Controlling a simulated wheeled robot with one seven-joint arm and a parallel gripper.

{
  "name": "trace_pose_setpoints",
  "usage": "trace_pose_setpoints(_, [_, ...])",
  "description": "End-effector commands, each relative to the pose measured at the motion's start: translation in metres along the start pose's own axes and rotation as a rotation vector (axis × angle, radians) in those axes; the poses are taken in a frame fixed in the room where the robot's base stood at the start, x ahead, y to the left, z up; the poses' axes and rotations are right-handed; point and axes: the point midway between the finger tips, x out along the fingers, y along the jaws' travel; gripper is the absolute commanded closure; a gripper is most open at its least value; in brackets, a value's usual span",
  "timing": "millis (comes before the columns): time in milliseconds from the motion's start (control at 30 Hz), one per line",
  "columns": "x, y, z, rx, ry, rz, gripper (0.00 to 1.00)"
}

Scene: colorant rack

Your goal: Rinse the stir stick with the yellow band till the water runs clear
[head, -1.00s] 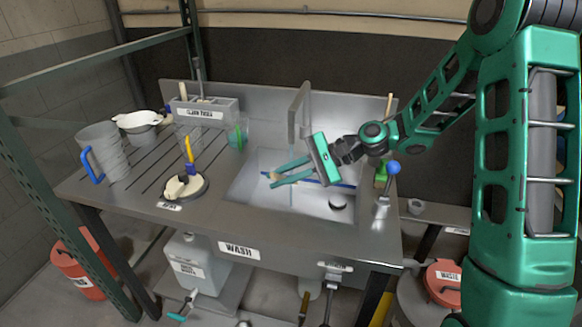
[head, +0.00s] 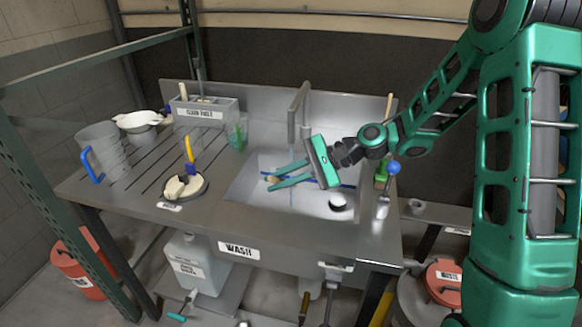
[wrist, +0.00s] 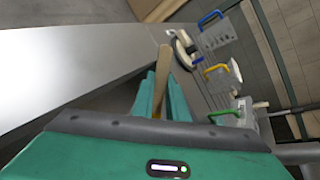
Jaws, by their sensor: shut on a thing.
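My gripper (head: 270,181) is inside the metal sink (head: 250,196), below the tall faucet (head: 293,120). Its green fingers are shut on a pale wooden stir stick (wrist: 164,65), which sticks out past the fingertips in the wrist view. In the head view the fingers hide most of the stick, and I cannot make out a yellow band on it. A faint, thin water stream (head: 291,190) seems to fall from the spout near the fingers. A blue-knobbed lever (head: 393,167) stands at the sink's right edge.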

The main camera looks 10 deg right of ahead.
Motion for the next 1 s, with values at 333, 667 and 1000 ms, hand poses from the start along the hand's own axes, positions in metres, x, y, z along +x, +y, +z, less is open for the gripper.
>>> trace_pose_setpoints(333, [0.0,0.0,0.0,0.0,0.0,0.0,1.0])
trace_pose_setpoints(667, [0.0,0.0,0.01,-0.002,0.0,0.0,1.0])
trace_pose_setpoints(1000, [0.001,0.001,0.039,-0.001,0.0,0.0,1.0])
